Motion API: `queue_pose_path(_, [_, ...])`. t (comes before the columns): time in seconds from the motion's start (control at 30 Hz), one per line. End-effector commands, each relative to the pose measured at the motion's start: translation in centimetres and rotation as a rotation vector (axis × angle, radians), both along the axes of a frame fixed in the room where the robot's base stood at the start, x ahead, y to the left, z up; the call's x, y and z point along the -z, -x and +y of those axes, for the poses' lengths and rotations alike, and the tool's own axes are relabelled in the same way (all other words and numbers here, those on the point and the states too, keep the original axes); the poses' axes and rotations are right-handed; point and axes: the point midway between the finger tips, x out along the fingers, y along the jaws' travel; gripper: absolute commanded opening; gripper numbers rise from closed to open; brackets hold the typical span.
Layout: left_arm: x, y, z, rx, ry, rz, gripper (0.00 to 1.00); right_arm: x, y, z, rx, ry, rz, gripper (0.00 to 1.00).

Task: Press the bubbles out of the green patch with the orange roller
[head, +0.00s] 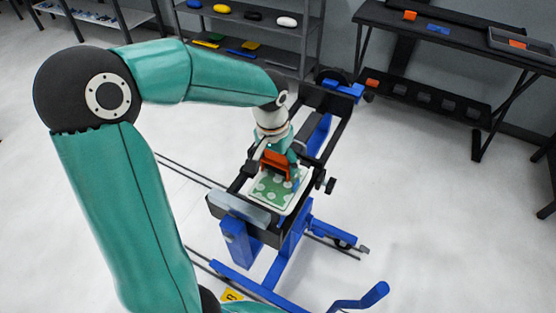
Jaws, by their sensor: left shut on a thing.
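The green patch (272,192) with several pale round bubbles lies on a white panel (289,206) on the blue and black stand. My left gripper (277,160) points down at the far end of the patch, shut on the orange roller (276,164). The roller is at or just above the far part of the patch; I cannot tell whether it touches. The gripper and roller hide that far part. My right gripper does not show.
Shelves (250,35) and a black table (460,40) stand at the back. The floor around is mostly free.

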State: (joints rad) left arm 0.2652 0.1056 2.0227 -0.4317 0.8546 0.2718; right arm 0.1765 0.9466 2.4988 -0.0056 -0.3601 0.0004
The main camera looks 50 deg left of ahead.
Motion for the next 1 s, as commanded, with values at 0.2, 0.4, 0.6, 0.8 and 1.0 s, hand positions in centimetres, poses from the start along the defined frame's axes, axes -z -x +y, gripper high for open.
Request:
queue_pose_path(0.2, [0.2, 1.2, -0.4, 0.000, 0.000, -0.001, 0.53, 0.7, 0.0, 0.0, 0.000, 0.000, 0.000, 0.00])
queue_pose_path(0.4, [0.2, 1.9, -0.6, 0.001, 0.000, 0.000, 0.53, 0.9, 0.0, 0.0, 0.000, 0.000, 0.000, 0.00])
queue_pose_path(0.6, [0.2, 1.9, -0.6, 0.001, 0.000, 0.001, 0.53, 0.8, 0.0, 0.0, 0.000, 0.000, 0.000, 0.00])
queue_pose_path(0.8, [0.2, 2.2, -0.7, 0.001, 0.000, 0.002, 0.53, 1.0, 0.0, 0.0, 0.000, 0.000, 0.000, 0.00])
queue_pose_path(1.0, [0.2, 3.3, -1.1, 0.001, 0.000, 0.001, 0.53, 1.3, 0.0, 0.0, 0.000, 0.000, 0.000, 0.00])
